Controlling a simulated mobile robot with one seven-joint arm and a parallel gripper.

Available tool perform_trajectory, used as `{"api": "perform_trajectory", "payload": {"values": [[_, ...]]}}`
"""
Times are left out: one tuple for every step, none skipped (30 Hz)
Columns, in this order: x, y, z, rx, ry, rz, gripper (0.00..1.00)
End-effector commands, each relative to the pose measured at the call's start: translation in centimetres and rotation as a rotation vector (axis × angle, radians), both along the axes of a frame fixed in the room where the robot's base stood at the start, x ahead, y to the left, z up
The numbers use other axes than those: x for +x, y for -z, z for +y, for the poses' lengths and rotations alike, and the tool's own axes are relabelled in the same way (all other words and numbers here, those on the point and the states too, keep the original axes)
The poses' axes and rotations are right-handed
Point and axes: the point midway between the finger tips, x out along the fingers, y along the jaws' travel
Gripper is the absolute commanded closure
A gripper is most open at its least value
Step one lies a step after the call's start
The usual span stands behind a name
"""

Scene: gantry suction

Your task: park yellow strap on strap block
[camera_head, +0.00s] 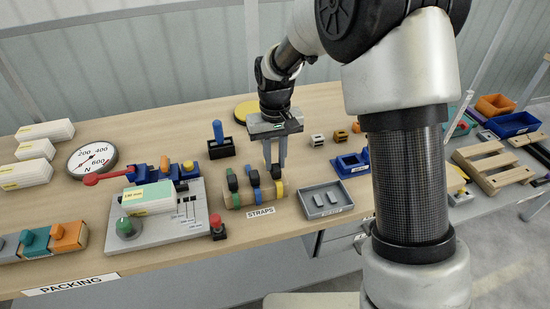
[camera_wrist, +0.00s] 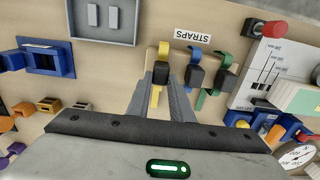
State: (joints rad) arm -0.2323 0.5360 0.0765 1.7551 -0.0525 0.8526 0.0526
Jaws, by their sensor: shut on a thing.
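The yellow strap (camera_head: 279,190) with its black buckle is at the right end of the wooden strap block (camera_head: 262,197). In the wrist view, the yellow strap (camera_wrist: 164,49) runs across the block (camera_wrist: 178,57). My gripper (camera_head: 275,165) points down at the yellow strap's buckle and is shut on the strap. In the wrist view, my fingertips (camera_wrist: 170,82) are at the black buckle and partly cover the strap. A blue strap (camera_head: 257,195) and a green strap (camera_head: 235,199) lie across the block beside it. The exact contact at the buckle is partly hidden.
A grey tray (camera_head: 325,200) stands right of the block, and a blue holder (camera_head: 350,163) stands behind it. A blue-handled item (camera_head: 218,131) in a black stand is behind left.

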Motion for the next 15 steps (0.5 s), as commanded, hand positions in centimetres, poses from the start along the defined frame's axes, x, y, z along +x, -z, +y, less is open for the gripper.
{"api": "perform_trajectory", "payload": {"values": [[0.00,0.23,0.00,0.000,0.000,0.000,1.00],[0.00,0.30,0.00,0.000,0.000,0.000,1.00],[0.00,0.40,0.00,0.000,0.000,0.000,1.00],[0.00,0.47,0.00,0.000,0.000,0.000,1.00],[0.00,0.54,0.00,0.000,0.000,0.000,1.00],[0.01,0.64,0.00,0.000,0.000,0.000,1.00],[0.01,0.72,0.00,0.000,0.000,0.000,1.00],[0.01,0.79,0.00,0.000,0.000,0.000,1.00],[0.01,0.88,0.00,0.000,0.000,0.000,1.00],[0.01,0.85,0.00,0.000,0.000,-0.001,0.79],[0.02,0.78,0.01,0.000,0.000,-0.001,0.74],[0.01,0.78,0.00,0.000,0.000,-0.001,0.67],[0.01,0.78,0.00,0.000,0.000,0.000,0.62],[0.01,0.78,0.00,0.000,0.000,0.000,0.59],[0.01,0.78,0.00,0.000,0.000,0.000,0.59]]}}
